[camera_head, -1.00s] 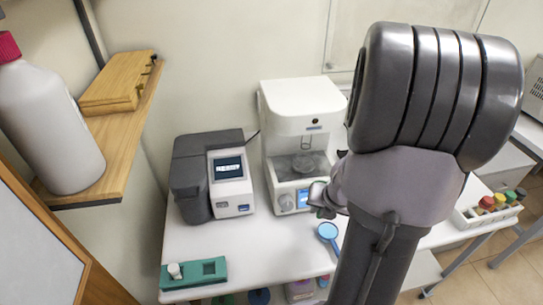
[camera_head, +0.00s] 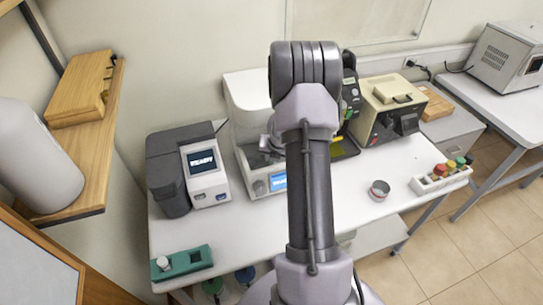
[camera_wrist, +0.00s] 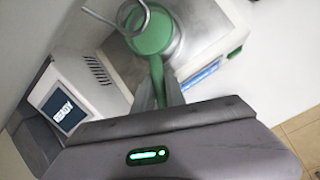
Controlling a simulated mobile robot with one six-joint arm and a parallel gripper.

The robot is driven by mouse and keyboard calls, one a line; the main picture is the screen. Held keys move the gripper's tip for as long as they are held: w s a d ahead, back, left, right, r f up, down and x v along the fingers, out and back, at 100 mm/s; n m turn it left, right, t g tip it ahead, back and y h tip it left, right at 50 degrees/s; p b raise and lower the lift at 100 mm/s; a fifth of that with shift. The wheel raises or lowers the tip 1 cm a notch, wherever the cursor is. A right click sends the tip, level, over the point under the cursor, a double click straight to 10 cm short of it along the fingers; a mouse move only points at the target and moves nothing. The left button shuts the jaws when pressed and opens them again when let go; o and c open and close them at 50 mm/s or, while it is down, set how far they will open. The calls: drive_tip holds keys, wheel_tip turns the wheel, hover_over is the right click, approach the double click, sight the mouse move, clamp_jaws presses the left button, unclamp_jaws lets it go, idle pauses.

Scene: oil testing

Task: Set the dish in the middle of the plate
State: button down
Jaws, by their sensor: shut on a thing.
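The dish (camera_wrist: 150,38) shows green and round in the wrist view, with a straight handle running toward my fingers. My gripper (camera_wrist: 158,88) is shut on that handle. The dish is over or on the square metal plate (camera_wrist: 192,28), toward the plate's left part in the picture; I cannot tell whether it touches. A bent metal wire loop (camera_wrist: 122,28) is above the dish. In the head view the white machine (camera_head: 245,93) that has this plate is partly hidden by my arm, and the dish is hidden there.
A grey device with a "READY" screen (camera_head: 202,160) stands left of the white machine. A green block (camera_head: 190,262) lies at the table's front left. A small metal cup (camera_head: 379,194) and a rack of coloured caps (camera_head: 430,184) are on the right. The table (camera_head: 375,225) between is clear.

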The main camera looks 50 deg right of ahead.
drive_tip(key=shift+r, duration=0.1)
drive_tip(key=shift+f, duration=0.2)
drive_tip(key=c, duration=1.4)
unclamp_jaws()
drive_tip(key=shift+o, duration=0.2)
drive_tip(key=shift+r, duration=0.1)
